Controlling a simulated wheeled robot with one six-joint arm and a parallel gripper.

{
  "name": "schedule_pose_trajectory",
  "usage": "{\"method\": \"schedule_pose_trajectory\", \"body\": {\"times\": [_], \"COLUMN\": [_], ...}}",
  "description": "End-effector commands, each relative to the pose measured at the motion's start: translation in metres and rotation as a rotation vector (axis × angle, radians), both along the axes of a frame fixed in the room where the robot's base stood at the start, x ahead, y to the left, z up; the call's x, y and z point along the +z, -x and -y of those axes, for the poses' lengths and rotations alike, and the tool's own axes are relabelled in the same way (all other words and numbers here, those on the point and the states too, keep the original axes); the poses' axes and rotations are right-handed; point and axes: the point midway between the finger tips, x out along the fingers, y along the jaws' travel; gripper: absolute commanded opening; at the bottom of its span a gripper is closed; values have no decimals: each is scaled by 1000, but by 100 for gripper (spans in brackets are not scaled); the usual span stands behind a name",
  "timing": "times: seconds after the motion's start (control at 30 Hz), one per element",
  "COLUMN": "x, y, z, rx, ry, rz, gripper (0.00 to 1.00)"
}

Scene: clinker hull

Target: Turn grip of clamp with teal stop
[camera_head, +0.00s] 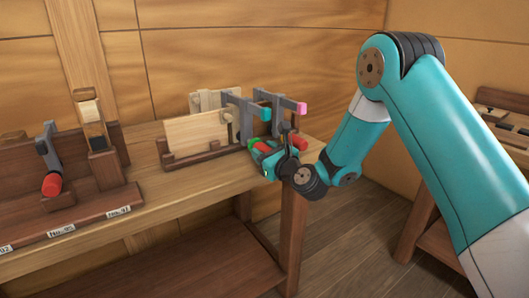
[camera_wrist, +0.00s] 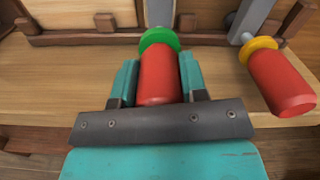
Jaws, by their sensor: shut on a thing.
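The clamp with the teal stop (camera_head: 263,112) stands at the right end of the bench, its grey bar to the left of a second clamp with a pink stop (camera_head: 300,107). My gripper (camera_head: 268,158) is at the front of the teal-stop clamp, low at the bench edge. In the wrist view my gripper (camera_wrist: 158,80) is shut around a red grip (camera_wrist: 159,76) with a green collar (camera_wrist: 159,38), one finger on each side. A second red grip (camera_wrist: 281,84) with a yellow collar (camera_wrist: 260,47) is apart to the right. The stops are out of the wrist view.
A pale board (camera_head: 195,133) stands in a wooden rack left of the clamps. Farther left is a dark fixture (camera_head: 85,222) with labels and another red-gripped clamp (camera_head: 52,185). The bench top (camera_head: 185,195) between is clear. A side table (camera_head: 503,100) stands right.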

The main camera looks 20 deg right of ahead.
Motion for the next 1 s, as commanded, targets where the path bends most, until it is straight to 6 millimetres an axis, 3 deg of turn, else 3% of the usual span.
{"method": "schedule_pose_trajectory", "body": {"times": [0.37,1.0], "x": [0,0], "y": [0,0], "z": [-1,-1], "rx": [1,0], "ry": [130,687], "rz": [44,227], "gripper": [16,16]}}
